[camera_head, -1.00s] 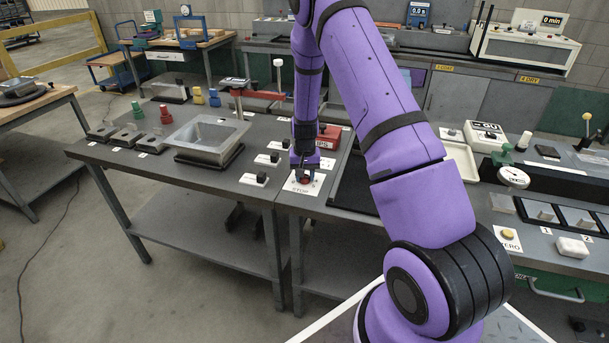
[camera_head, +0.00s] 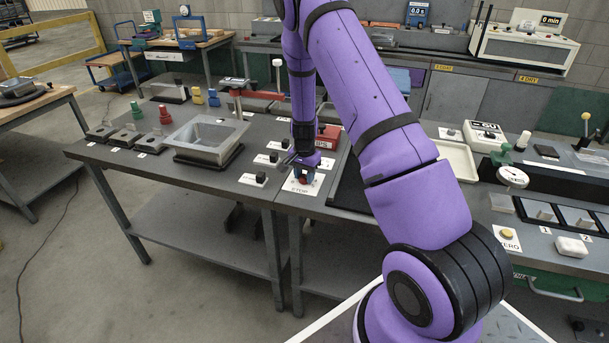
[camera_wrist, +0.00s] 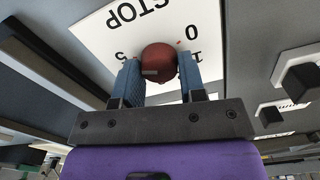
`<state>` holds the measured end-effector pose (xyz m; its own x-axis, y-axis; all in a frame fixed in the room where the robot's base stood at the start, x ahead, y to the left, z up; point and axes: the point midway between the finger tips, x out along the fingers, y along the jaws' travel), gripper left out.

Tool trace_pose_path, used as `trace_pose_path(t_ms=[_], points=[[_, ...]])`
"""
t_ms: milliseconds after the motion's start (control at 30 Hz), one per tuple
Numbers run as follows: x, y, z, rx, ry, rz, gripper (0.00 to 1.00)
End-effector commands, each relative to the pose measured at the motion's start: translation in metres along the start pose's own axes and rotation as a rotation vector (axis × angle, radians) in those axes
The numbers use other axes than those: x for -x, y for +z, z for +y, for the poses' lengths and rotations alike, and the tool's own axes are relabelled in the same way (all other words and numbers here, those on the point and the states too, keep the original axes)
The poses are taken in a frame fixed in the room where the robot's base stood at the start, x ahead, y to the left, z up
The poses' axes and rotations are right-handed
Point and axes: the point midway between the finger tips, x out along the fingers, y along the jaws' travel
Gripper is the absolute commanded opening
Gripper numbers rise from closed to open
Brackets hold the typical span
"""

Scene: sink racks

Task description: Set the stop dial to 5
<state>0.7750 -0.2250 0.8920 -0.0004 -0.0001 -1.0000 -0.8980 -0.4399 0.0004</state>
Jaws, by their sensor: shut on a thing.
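The stop dial is a round red knob (camera_wrist: 160,62) on a white plate (camera_wrist: 95,50) marked STOP, with 5, 0 and 1 printed around it. In the wrist view, the two blue fingers of my gripper (camera_wrist: 160,78) press on the knob from both sides. A short pale mark shows on the knob's near left side, and the 5 is just left of the knob.
Several black switches on white labels (camera_head: 248,179) stand just left of the plate. A red box (camera_head: 328,137) stands close behind my gripper. A grey basin (camera_head: 207,138) is farther left, and a dark tray (camera_head: 352,188) lies to the right.

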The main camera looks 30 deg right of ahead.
Motion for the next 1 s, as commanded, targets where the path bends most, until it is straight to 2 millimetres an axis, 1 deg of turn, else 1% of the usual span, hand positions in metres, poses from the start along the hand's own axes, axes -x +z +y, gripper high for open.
trace_pose_path(t_ms=[367, 400, 467, 500, 733, 833, 967, 1000], points=[[0.001, -0.001, -0.001, -0.006, -0.002, 0.002, 0.14], [0.001, -0.001, -0.001, -0.006, -0.002, 0.002, 0.44], [0.0, -0.001, -0.001, -0.006, -0.002, 0.002, 0.58], [0.0, -0.001, 0.0, -0.005, -0.002, 0.001, 0.63], [0.0, 0.0, 0.0, -0.005, -0.001, 0.001, 0.63], [0.003, 0.0, 0.0, -0.004, -0.001, 0.001, 0.63], [0.017, 0.0, -0.001, -0.004, -0.003, 0.002, 0.63], [0.024, 0.0, -0.001, -0.004, -0.003, 0.002, 0.63]])
